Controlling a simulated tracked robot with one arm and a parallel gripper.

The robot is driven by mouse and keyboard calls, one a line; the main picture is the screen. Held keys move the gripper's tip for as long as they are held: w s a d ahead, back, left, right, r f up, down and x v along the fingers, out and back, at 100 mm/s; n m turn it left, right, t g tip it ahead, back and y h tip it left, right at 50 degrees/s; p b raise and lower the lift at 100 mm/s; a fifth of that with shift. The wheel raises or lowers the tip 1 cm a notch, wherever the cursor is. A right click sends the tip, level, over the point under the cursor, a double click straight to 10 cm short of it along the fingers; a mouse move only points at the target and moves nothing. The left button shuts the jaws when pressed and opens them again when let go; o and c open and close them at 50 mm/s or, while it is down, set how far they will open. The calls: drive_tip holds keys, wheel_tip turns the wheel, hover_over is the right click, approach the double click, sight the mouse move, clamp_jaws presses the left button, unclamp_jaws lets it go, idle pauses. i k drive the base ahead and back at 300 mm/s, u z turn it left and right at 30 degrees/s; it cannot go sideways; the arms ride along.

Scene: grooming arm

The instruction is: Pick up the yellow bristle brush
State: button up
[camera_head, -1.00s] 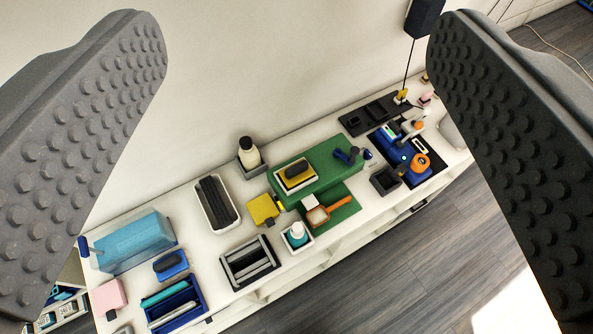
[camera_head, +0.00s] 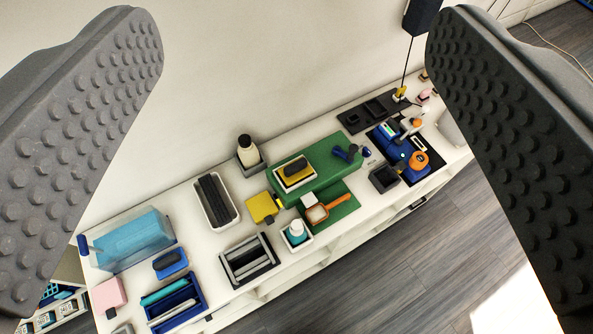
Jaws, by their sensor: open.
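My gripper (camera_head: 293,40) is open and empty, with its two dark studded fingers wide apart at the left and right of the view. A yellow brush-like piece with a dark top (camera_head: 295,170) lies in a small white tray (camera_head: 280,184) on a raised green block (camera_head: 328,178). It is well beyond the fingers, between them in the picture. A second yellow piece with a dark part (camera_head: 262,207) sits on the white counter (camera_head: 215,262), left of the green block. Bristles are too small to make out on either.
Around them stand a cream bottle with a dark cap (camera_head: 247,151), a long white bin (camera_head: 216,201), a dark slotted rack (camera_head: 248,260), a teal bottle (camera_head: 297,232) and an orange-handled brush (camera_head: 325,208). A wall runs behind the counter. Bare floor lies in front.

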sight(299, 169)
drive_tip(key=u, duration=2.8)
drive_tip(key=k, duration=0.95)
drive_tip(key=z, duration=2.2)
drive_tip(key=i, duration=0.9)
